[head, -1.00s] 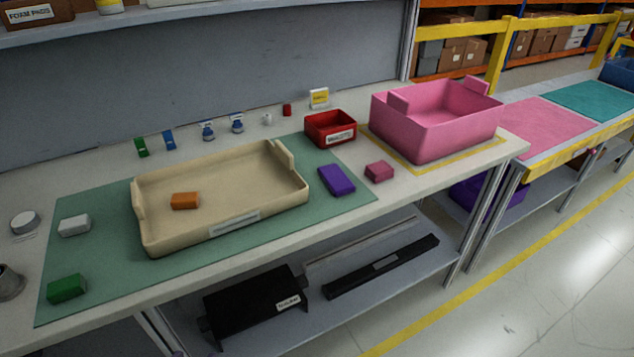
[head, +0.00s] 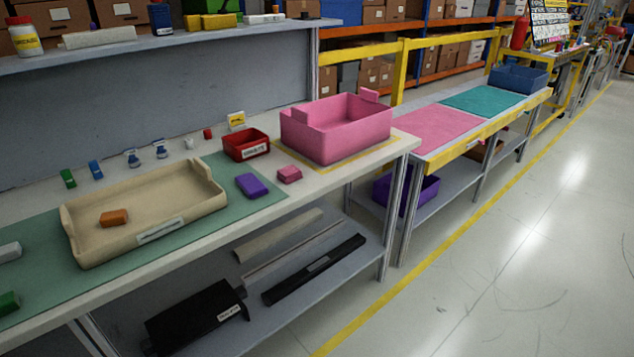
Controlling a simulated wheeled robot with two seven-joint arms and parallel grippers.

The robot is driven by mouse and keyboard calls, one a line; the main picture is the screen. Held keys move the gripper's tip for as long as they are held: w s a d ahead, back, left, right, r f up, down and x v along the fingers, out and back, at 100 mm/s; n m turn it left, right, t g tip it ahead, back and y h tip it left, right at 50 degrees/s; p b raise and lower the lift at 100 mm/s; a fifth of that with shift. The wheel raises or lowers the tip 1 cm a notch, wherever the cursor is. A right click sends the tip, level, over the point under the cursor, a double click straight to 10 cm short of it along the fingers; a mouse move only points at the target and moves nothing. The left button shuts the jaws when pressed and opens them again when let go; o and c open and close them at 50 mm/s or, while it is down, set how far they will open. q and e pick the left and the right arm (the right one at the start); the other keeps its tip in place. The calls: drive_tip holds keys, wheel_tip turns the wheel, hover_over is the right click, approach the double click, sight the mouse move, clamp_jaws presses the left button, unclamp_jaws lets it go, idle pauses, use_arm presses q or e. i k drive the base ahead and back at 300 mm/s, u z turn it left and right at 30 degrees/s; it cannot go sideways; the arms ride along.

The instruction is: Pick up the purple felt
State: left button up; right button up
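The purple felt (head: 251,185) is a small purple block lying on the right end of the green mat (head: 273,193) on the workbench. It sits between the beige tray and a small pink block, apart from both. Neither of my grippers shows in the head view.
The beige tray (head: 205,204) holds an orange block (head: 113,218). A pink block (head: 289,174), a red bin (head: 246,146) and a large pink bin (head: 337,133) stand near the felt. A shelf below holds black parts (head: 196,318). Open floor (head: 500,260) lies to the right.

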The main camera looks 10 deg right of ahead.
sight(250, 184)
drive_tip(key=z, duration=0.8)
drive_tip(key=i, duration=0.85)
drive_tip(key=u, duration=1.9)
